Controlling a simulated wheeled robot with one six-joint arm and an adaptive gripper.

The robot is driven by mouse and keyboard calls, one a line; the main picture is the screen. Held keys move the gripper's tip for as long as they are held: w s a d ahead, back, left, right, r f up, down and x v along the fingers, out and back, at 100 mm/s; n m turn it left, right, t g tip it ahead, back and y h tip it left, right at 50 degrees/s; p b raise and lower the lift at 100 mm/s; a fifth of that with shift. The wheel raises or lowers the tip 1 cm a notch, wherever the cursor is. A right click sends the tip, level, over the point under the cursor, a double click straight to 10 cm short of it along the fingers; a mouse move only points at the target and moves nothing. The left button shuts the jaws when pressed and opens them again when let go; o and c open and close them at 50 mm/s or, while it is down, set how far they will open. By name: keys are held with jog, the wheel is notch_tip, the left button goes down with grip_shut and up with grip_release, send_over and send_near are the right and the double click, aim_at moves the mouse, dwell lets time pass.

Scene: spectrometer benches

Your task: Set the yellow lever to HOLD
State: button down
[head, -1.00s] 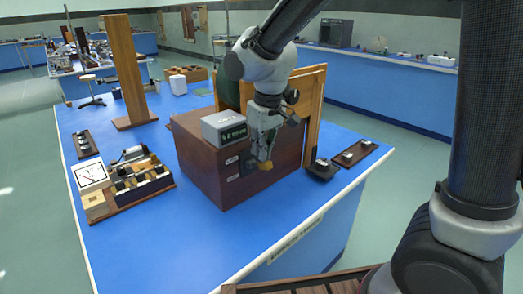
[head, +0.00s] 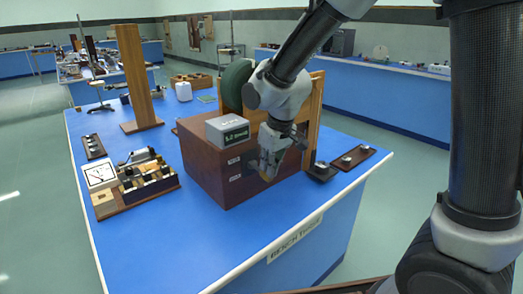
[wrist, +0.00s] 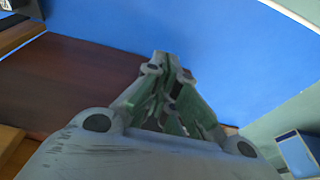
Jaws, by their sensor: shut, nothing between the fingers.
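The brown wooden cabinet (head: 203,168) stands on the blue bench, with small white labels (head: 234,160) on its front face. A small yellow piece (head: 265,177), apparently the yellow lever's end, shows at the cabinet front beside my fingertips. The rest of the lever is hidden behind my gripper. My gripper (head: 268,168) is shut and empty, pointing down close in front of the cabinet face. I cannot tell whether it touches the lever. In the wrist view the closed fingers (wrist: 165,65) hang over the blue bench beside the cabinet. No HOLD mark is readable.
A grey display box (head: 227,130) sits on the cabinet. A dark tray (head: 355,157) with small parts lies to the right. A meter (head: 100,175) and a wooden-based instrument (head: 145,187) lie left. A tall wooden post (head: 133,75) stands behind. The front bench top is clear.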

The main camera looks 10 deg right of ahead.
jog(key=shift+s+d+f, duration=0.1)
jog(key=shift+s+f, duration=0.05)
jog(key=shift+f, duration=0.4)
jog(key=shift+r, duration=0.2)
jog(key=shift+r, duration=0.65)
jog(key=shift+r, duration=0.15)
jog(key=v, duration=1.1)
jog(key=shift+r, duration=0.3)
